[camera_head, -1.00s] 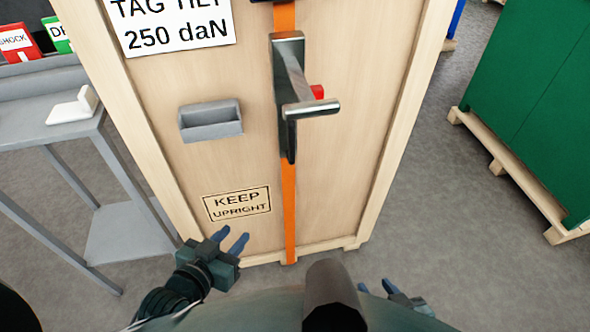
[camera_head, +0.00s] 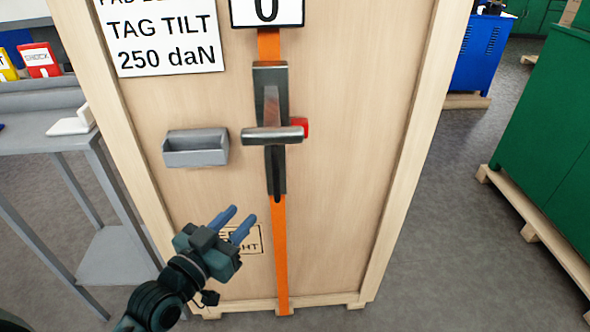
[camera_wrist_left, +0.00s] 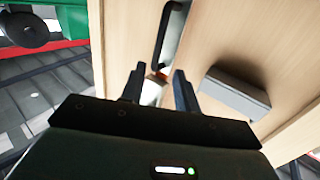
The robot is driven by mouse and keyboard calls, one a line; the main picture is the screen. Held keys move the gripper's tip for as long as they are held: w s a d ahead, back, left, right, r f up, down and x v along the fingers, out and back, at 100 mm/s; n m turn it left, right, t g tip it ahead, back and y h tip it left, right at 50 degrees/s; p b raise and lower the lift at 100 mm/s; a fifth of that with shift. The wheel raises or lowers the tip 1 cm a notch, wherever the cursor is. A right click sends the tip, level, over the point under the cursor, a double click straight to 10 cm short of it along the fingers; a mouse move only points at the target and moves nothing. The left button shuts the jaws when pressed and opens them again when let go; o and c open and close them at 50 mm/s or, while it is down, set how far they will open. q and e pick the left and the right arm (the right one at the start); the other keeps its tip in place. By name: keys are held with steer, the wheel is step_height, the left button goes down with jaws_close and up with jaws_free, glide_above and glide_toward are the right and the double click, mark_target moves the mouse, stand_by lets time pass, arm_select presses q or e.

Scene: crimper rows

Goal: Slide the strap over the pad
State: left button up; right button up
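The orange strap (camera_head: 280,250) runs vertically down the front of the wooden crate. A metal ratchet tensioner (camera_head: 272,135) with a crossbar handle sits on it, with a small red part beside it. A white L-shaped piece (camera_head: 75,122), possibly the pad, lies on the grey table at left, away from the strap. My left gripper (camera_head: 237,220) is open, fingers apart, in front of the crate's lower part, left of the strap and below the tensioner. The left wrist view shows its fingers (camera_wrist_left: 159,78) apart; what the pale patch between them is, I cannot tell. My right gripper is out of view.
A grey open holder (camera_head: 196,148) is fixed to the crate (camera_head: 340,180) left of the tensioner. A display reading 0 (camera_head: 267,10) is above. The grey table (camera_head: 50,143) stands at left. A green cabinet on a pallet (camera_head: 540,235) stands at right, with clear floor before it.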

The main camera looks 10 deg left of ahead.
mark_target(274, 180)
arm_select(q)
steer(key=x, duration=1.3)
steer(key=shift+w+d+r, duration=0.1)
steer(key=shift+w+r, duration=0.1)
steer(key=shift+w, duration=0.2)
jaws_close()
